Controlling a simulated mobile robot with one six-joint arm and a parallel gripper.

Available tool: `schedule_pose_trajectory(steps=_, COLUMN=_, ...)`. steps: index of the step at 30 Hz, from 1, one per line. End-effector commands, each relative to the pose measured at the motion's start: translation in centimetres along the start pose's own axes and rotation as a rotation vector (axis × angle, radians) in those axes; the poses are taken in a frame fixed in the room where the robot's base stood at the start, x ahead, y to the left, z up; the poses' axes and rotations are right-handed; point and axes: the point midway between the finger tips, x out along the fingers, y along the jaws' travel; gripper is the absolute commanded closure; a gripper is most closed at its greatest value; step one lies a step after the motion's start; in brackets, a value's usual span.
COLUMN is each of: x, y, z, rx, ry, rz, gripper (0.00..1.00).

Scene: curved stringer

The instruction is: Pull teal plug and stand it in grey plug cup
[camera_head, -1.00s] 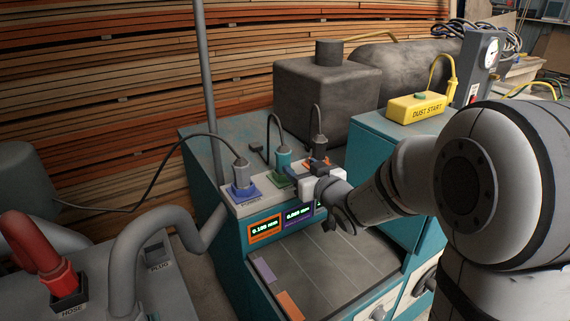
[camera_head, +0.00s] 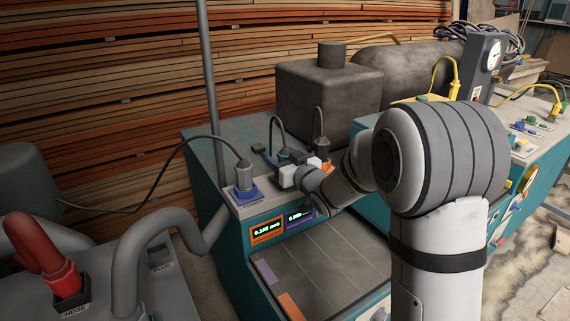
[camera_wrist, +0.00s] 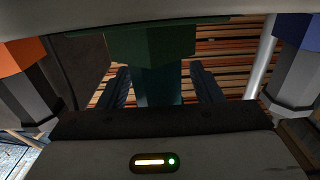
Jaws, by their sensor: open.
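The teal plug (camera_head: 283,155) stands in its socket on the console, between two grey plugs, with a dark cable arching from its top. In the wrist view the teal plug (camera_wrist: 158,85) hangs from a dark green socket base (camera_wrist: 150,42), picture inverted. My gripper (camera_wrist: 160,85) is open, with one finger on each side of the plug and small gaps visible. In the head view my gripper (camera_head: 282,172) partly hides the plug and its base. A grey cup marked PLUG (camera_head: 158,255) is on the grey bench at the lower left.
A grey plug (camera_head: 243,176) in a blue base is on the left, another grey plug (camera_head: 321,147) on the right, both close to my gripper. Lit displays (camera_head: 267,232) sit below the plugs.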

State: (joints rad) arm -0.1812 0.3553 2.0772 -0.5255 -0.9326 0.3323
Motion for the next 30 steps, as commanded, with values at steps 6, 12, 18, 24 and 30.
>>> schedule_pose_trajectory(steps=6, x=-0.05, y=0.03, z=0.02, rx=0.0, ry=0.0, rz=0.001, gripper=0.5)
schedule_pose_trajectory(steps=12, x=-0.08, y=0.05, z=0.02, rx=0.0, ry=0.0, rz=0.001, gripper=0.66)
schedule_pose_trajectory(steps=18, x=-0.09, y=0.07, z=0.03, rx=0.0, ry=0.0, rz=0.001, gripper=0.83)
schedule_pose_trajectory(steps=24, x=-0.09, y=0.1, z=0.0, rx=0.0, ry=0.0, rz=0.001, gripper=0.92)
schedule_pose_trajectory(steps=30, x=-0.09, y=0.11, z=-0.5, rx=-0.001, ry=0.002, rz=0.001, gripper=0.92)
